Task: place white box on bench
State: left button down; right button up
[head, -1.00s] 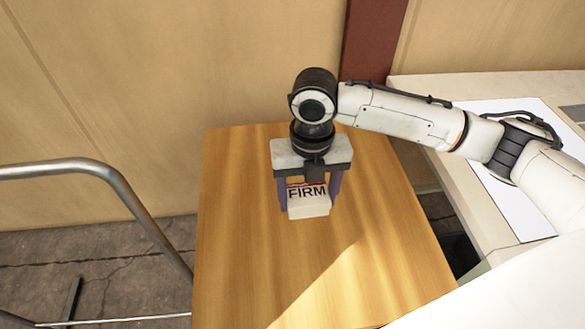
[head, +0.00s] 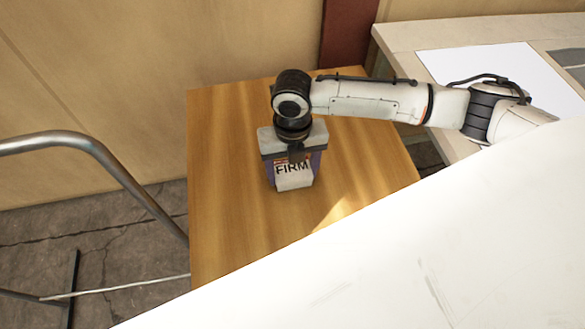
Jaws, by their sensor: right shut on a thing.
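The white box (head: 294,179), with a "FIRM" label on its side, is in the head view over the wooden bench (head: 235,225). My right gripper (head: 293,172) points down from above and is shut on the box, a finger on each side of it. The box looks upright. It is at or just above the bench top; I cannot tell whether it touches. My left gripper is not in view.
A pale table (head: 400,42) with a white sheet (head: 480,68) stands behind on the right. A bent metal rail (head: 100,155) is at the left. The wall is close behind the bench. Bare bench top lies left of the box.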

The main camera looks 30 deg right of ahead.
aim_at(292, 170)
jog(key=o, duration=1.1)
jog(key=shift+f, duration=0.1)
notch_tip(292, 170, up, 12)
